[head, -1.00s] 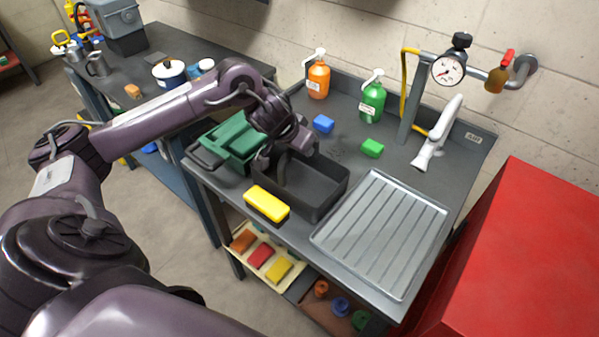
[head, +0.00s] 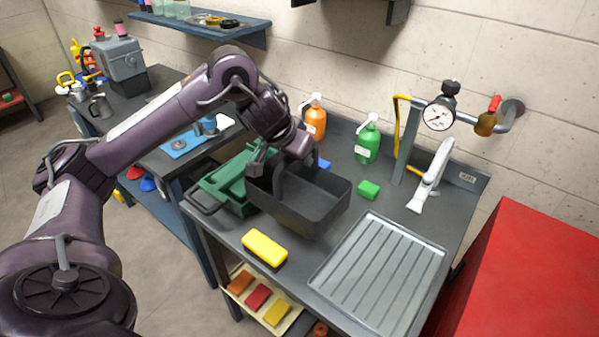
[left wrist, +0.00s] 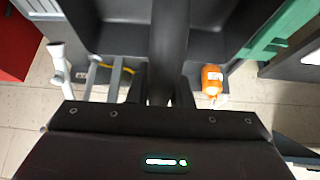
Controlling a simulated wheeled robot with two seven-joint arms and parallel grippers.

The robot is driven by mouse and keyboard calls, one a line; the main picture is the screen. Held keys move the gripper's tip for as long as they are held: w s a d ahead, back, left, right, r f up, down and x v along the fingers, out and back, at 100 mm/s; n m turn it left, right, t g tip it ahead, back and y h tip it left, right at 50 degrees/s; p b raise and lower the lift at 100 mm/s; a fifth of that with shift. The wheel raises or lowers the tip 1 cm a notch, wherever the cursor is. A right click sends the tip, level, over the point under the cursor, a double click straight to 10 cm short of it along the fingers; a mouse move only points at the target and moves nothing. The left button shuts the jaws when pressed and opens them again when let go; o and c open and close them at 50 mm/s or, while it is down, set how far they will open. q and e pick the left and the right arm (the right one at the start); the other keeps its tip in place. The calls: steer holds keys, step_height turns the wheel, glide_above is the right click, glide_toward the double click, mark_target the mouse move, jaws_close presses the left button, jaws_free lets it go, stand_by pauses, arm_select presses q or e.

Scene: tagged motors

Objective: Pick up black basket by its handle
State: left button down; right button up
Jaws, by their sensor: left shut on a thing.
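The black basket (head: 318,207) is an open box that hangs above the grey worktop in the head view. My left gripper (head: 272,168) is shut on the basket's handle at its left part. In the left wrist view the dark handle (left wrist: 168,45) runs between the fingers, with the basket's interior (left wrist: 122,38) on both sides of it. The basket looks roughly level, and its inside looks empty where it shows. My right gripper is in neither view.
A green crate (head: 222,183) stands close to the left of the basket. A yellow block-like sponge or brush (head: 264,247) lies in front. A ridged drainer (head: 378,275), green block (head: 368,189), green bottle (head: 367,143) and orange bottle (head: 314,120) are nearby. A red cabinet (head: 510,260) stands right.

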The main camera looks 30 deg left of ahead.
arm_select(q)
step_height(320, 180, up, 9)
steer(key=p, duration=0.4)
steer(key=shift+r+p, duration=1.75)
steer(key=shift+p, duration=0.35)
